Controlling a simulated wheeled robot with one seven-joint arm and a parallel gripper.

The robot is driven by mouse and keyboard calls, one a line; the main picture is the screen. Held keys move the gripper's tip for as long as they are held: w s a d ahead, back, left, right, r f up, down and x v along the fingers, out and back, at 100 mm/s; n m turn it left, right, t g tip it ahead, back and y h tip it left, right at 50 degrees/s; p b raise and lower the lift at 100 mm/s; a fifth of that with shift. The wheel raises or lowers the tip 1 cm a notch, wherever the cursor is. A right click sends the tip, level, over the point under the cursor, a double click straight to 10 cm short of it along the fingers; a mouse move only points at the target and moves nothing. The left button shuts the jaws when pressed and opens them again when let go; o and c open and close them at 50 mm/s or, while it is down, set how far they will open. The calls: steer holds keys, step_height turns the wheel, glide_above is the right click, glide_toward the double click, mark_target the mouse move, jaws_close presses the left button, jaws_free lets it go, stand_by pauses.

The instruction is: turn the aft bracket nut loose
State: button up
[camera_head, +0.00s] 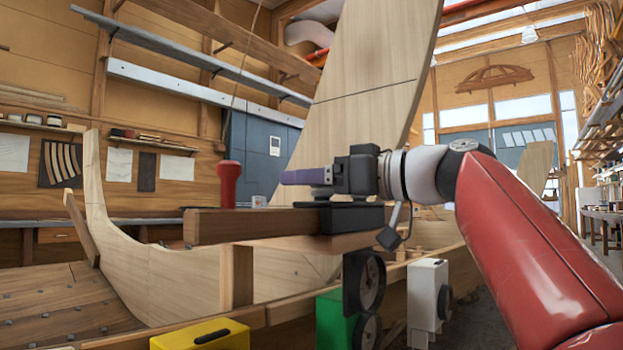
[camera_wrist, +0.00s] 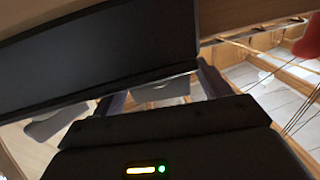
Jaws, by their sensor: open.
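My gripper (camera_head: 300,177) is level above the wooden beam, its purple fingers pointing left. In the wrist view the two fingers (camera_wrist: 165,92) stand apart, with no thing clearly held between them. A black bracket-like block (camera_head: 345,218) sits on the beam, just below my gripper. A large dark flat surface (camera_wrist: 100,50) fills the upper left of the wrist view, close to the fingers. I cannot make out the aft bracket nut in either view; it may be hidden or too small to tell.
Below are a yellow box (camera_head: 205,337), a green box (camera_head: 336,320), a white box (camera_head: 427,290) and a dark disc (camera_head: 371,283). A tall plank (camera_head: 365,80) rises behind my gripper.

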steer(key=shift+w+a, duration=0.2)
steer(key=shift+a, duration=0.15)
steer(key=c, duration=1)
steer(key=shift+n+g, duration=0.3)
steer(key=shift+g, duration=0.1)
steer(key=n+g+y+p, duration=0.1)
steer(key=g, duration=0.1)
steer(key=n+g+y+p, duration=0.1)
steer(key=n+g+p, duration=0.1)
steer(key=shift+s+r, duration=0.15)
steer(key=shift+s+a+n+g+p, duration=0.15)
steer(key=shift+n+g+p, duration=0.6)
steer(key=shift+g, duration=0.55)
steer(key=shift+s+d+n+g+p, duration=0.15)
steer(key=shift+n+g+p, duration=0.6)
steer(key=shift+g, duration=0.55)
steer(key=shift+s+a+g, duration=0.1)
steer(key=shift+g, duration=0.2)
